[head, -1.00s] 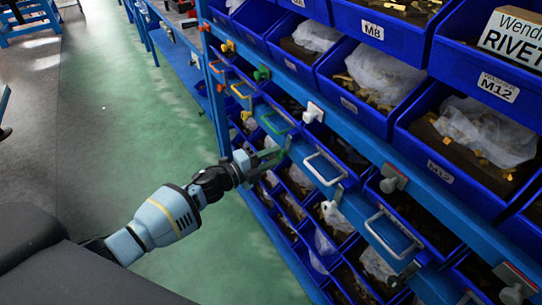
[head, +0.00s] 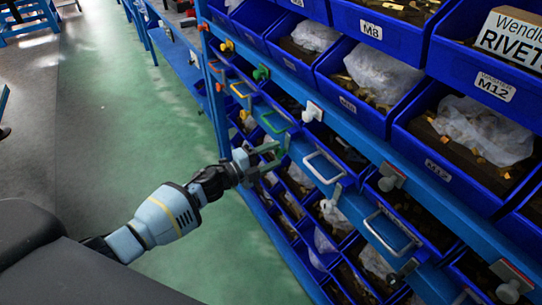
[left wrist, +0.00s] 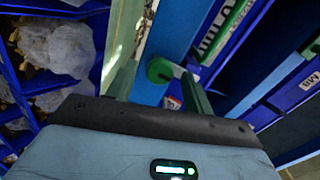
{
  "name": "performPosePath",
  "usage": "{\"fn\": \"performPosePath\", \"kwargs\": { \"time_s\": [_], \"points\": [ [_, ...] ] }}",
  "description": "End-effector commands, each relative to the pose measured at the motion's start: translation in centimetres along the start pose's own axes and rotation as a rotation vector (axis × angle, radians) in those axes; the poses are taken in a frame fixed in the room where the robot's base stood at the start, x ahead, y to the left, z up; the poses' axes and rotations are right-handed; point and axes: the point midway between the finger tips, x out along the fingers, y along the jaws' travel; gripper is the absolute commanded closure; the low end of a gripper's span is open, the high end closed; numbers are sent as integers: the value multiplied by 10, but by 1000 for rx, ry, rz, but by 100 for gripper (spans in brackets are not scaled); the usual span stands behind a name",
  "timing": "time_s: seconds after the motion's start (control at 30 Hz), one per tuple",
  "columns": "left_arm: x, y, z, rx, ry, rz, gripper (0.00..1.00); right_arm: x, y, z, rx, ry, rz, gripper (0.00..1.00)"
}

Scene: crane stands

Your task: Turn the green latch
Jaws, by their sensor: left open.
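The green latch (head: 261,73) is a small knob on the blue rail of the bin rack, upper middle of the head view. In the left wrist view a round green knob (left wrist: 160,70) shows on a blue bar, between my fingers in the picture; contact is not visible. My left gripper (head: 274,158) is open and empty, below the green latch in the head view and close to the rack front, near a green bar handle (head: 277,122). Its two fingers also show in the left wrist view (left wrist: 158,84). My right gripper is not in view.
A yellow knob (head: 228,46) and a white knob (head: 312,112) sit on the same rail. Bar handles, including a white one (head: 322,168), stick out from the rack. Blue bins (head: 452,172) hold bags and small parts. The green floor (head: 115,120) left of the rack is clear.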

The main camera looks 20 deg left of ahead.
Motion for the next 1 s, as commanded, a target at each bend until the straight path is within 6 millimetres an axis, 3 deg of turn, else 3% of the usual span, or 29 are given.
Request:
{"fn": "performPosePath", "kwargs": {
  "time_s": [0.27, 0.7, 1.0],
  "points": [
    [-9, 1, 1, 0, -1, 1, 48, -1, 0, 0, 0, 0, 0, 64],
    [-71, 1, 0, 0, 0, 1, 48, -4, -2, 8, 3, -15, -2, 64],
    [-78, 0, 0, 1, 0, 0, 48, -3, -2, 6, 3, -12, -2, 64]
  ]
}}
